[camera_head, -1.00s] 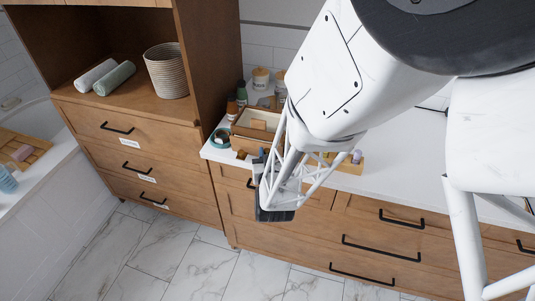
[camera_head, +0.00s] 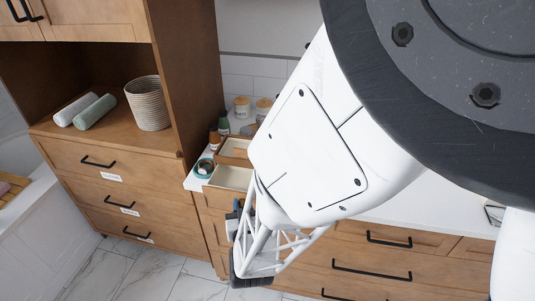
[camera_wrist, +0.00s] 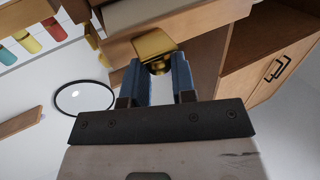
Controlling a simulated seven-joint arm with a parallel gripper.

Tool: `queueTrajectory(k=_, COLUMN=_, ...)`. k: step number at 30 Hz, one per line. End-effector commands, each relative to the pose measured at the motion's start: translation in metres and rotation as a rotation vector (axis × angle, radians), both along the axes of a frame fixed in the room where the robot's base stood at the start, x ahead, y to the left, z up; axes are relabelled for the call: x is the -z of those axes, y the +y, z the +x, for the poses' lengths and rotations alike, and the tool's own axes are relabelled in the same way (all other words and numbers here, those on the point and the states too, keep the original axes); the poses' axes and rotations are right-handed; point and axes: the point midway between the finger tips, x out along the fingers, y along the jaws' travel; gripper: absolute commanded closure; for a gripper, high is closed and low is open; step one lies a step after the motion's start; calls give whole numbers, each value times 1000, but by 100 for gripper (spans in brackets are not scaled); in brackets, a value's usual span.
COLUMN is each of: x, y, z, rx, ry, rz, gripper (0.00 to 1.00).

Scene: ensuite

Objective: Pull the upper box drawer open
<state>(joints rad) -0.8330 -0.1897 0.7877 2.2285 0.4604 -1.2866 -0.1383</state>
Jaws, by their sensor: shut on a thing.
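The small wooden box (camera_head: 237,147) stands on the white counter in the head view, partly hidden behind my arm. Its upper drawer (camera_head: 231,178) sticks out toward the front, with its pale inside showing from above. In the wrist view the drawer's wooden front (camera_wrist: 205,20) is close ahead, with a gold knob (camera_wrist: 154,45) on it. My gripper (camera_wrist: 163,70) has its two blue fingers shut on this knob. In the head view my gripper (camera_head: 234,222) is low at the counter's front edge, and its fingertips are hard to make out.
A teal round item (camera_head: 204,167), small bottles (camera_head: 223,122) and lidded jars (camera_head: 242,106) stand around the box. A tall wooden cabinet (camera_head: 130,178) is to the left, with towels and a basket on its shelf. In the wrist view a dark ring (camera_wrist: 84,97) lies on the counter.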

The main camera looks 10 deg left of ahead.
Motion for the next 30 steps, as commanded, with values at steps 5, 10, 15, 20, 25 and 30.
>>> queueTrajectory(k=5, x=0, y=1, z=-7, rx=-2, ry=-1, rz=0, gripper=100)
queueTrajectory(k=10, x=0, y=0, z=-7, rx=-1, ry=-1, rz=0, gripper=100)
queueTrajectory(k=15, x=0, y=0, z=-7, rx=-1, ry=-1, rz=0, gripper=63)
queueTrajectory(k=20, x=0, y=0, z=-7, rx=-1, ry=0, rz=0, gripper=53)
queueTrajectory(k=25, x=0, y=0, z=-7, rx=-1, ry=0, rz=0, gripper=53)
queueTrajectory(k=30, x=0, y=-1, z=-10, rx=-1, ry=0, rz=0, gripper=53)
